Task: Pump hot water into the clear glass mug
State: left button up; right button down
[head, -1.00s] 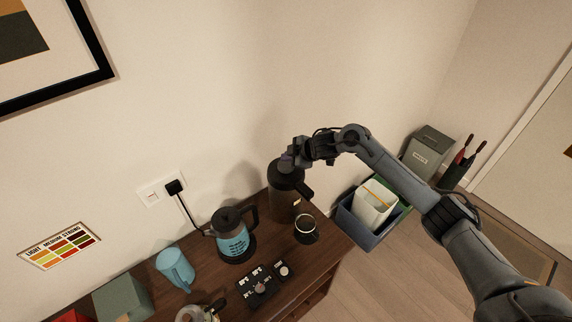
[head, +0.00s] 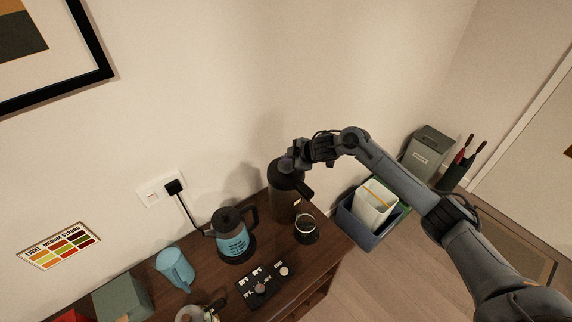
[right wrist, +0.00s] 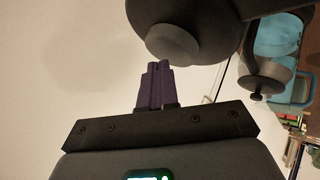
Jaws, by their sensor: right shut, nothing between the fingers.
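A dark pump flask (head: 284,203) stands upright at the back right of the wooden cabinet top, its spout facing the front right. The glass mug (head: 306,229) stands in front of it near the right edge; it looks dark inside with a pale rim, and I cannot tell what it holds. My right gripper (head: 289,161) is at the flask's top, shut and empty. In the right wrist view, its purple fingers (right wrist: 156,84) are together just below the round grey button (right wrist: 172,44) on the dark lid; I cannot tell whether they touch. My left gripper is out of view.
A blue kettle (head: 233,240) stands left of the flask, its cord running to a wall socket. A blue jug (head: 175,268), a control panel (head: 262,288) and a glass pot (head: 196,313) are nearer. A blue bin (head: 362,233) stands on the floor right of the cabinet.

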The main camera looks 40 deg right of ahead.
aim_at(288, 166)
jog(key=shift+f, duration=0.45)
jog(key=shift+f+b, duration=0.4)
jog(key=shift+f, duration=0.15)
dwell(0.7)
jog(key=shift+r, duration=0.1)
jog(key=shift+r+p, duration=0.6)
jog(key=shift+p, duration=0.05)
jog(key=shift+s+r+p, duration=0.1)
jog(key=shift+r+p, duration=0.5)
jog(key=shift+r, duration=0.1)
jog(key=shift+r, duration=0.15)
notch_tip(288, 166, up, 5)
jog(key=p, duration=0.5)
